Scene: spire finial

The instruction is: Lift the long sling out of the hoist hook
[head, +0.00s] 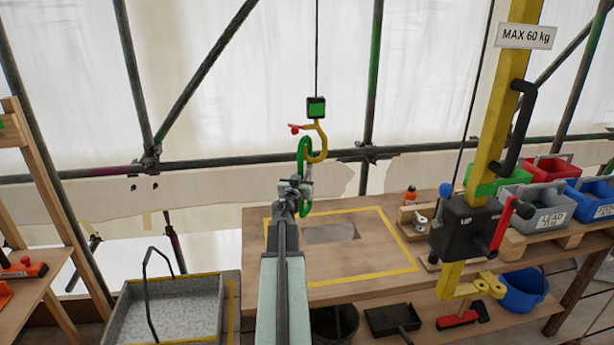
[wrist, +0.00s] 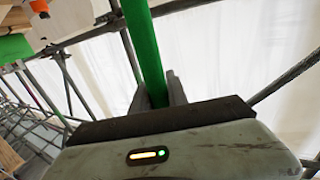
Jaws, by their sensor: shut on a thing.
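A green sling (head: 301,152) is a narrow upright loop at the yellow hoist hook (head: 322,142). Its upper part overlaps the hook's bowl; I cannot tell whether it still bears on the hook. The hook's red latch (head: 294,128) sticks out to the left. My gripper (head: 303,188) is just below the hook, shut on the sling. In the wrist view the green sling (wrist: 147,45) runs up from between the fingers of my gripper (wrist: 158,92). The hook does not clearly show in the wrist view.
A black and green block (head: 316,107) joins the hook to its cable. Below is a wooden table (head: 390,285) with a yellow-taped outline. A yellow post (head: 510,85) with a winch (head: 468,228) stands right. Grey, red and blue bins (head: 541,208) sit beyond. A grey tray (head: 175,315) is lower left.

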